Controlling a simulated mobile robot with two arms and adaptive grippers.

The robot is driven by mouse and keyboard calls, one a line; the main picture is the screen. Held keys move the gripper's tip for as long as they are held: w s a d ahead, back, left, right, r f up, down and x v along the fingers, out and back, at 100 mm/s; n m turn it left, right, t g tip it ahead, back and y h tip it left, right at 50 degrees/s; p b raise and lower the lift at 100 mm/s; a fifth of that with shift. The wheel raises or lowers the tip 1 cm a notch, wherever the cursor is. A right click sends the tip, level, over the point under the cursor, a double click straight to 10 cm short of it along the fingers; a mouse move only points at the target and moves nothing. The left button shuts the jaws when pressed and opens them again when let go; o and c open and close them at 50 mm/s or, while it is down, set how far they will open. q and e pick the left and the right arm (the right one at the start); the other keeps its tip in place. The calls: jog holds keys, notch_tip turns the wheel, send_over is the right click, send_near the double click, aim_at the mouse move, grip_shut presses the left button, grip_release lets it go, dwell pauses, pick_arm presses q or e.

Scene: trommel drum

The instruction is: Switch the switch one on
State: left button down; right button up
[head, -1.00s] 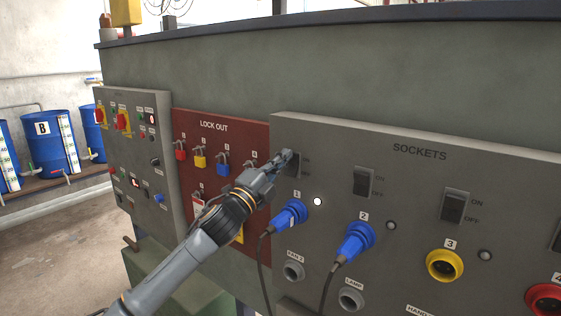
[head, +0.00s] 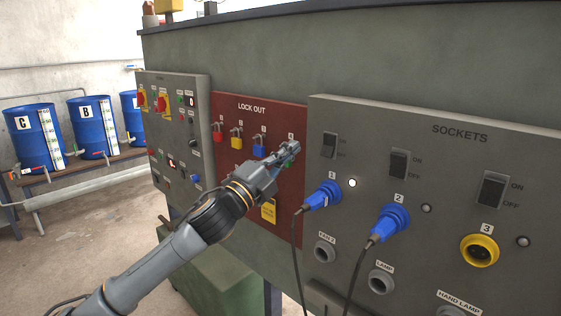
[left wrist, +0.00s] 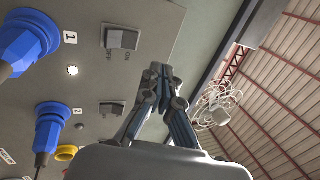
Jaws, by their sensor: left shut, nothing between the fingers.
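Switch one (head: 329,145) is a dark rocker on the grey SOCKETS panel (head: 470,160), above blue plug 1 (head: 323,196). The round light (head: 352,183) beside that plug glows white. My left gripper (head: 291,148) is shut and empty. In the head view its fingertips are left of switch one, in front of the red LOCK OUT board, apart from the switch. In the left wrist view the closed fingers (left wrist: 161,74) show with switch one (left wrist: 121,39) up and to their left, and the lit light (left wrist: 72,70) further left. My right gripper is out of view.
Switch two (head: 399,164) and switch three (head: 491,189) are to the right; light two (head: 426,208) looks unlit. Blue plug 2 (head: 390,222) and its cable stick out below. Padlocks hang on the LOCK OUT board (head: 232,109). Blue barrels (head: 93,127) stand far left.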

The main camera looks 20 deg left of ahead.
pick_arm(q)
jog(key=s, duration=0.3)
jog(key=shift+a+r, duration=0.15)
jog(key=shift+a, duration=0.25)
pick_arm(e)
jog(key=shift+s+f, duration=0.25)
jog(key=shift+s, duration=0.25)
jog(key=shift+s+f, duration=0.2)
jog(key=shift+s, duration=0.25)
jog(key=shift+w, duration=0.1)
